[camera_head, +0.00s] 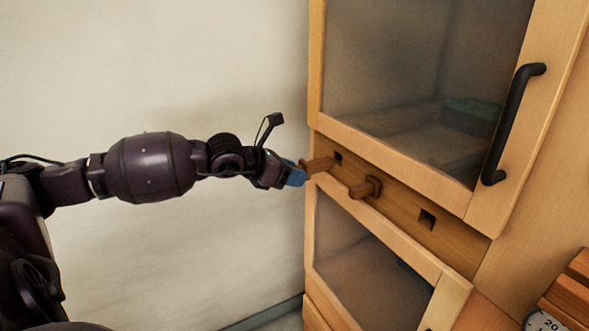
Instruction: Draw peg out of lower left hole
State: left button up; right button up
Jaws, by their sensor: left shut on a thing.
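My left gripper (296,175), with blue fingertips, is shut on a brown wooden peg (319,164). The peg points at a dark square hole (338,158) at the left end of the wooden rail (400,204) between the cabinet's upper and lower doors. The hole's dark opening shows beside the peg's far end; I cannot tell whether the tip is still inside. A second wooden peg (366,188) sticks out of the rail to the right, apart from the gripper. Another square hole (427,219) further right is empty. My right gripper is not in view.
The glazed upper door (451,192) has a black handle (511,122) on its right. A lower glazed door (365,258) is below the rail. A wooden item with a numbered dial (543,322) is at the lower right. Free room lies before the pale wall (160,70).

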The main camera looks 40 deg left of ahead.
pick_arm(q)
jog(key=shift+s+a+r+p, duration=0.1)
jog(key=shift+s+a+p, duration=0.2)
jog(key=shift+s+p, duration=0.3)
jog(key=shift+s, duration=0.25)
jog(key=shift+a, duration=0.1)
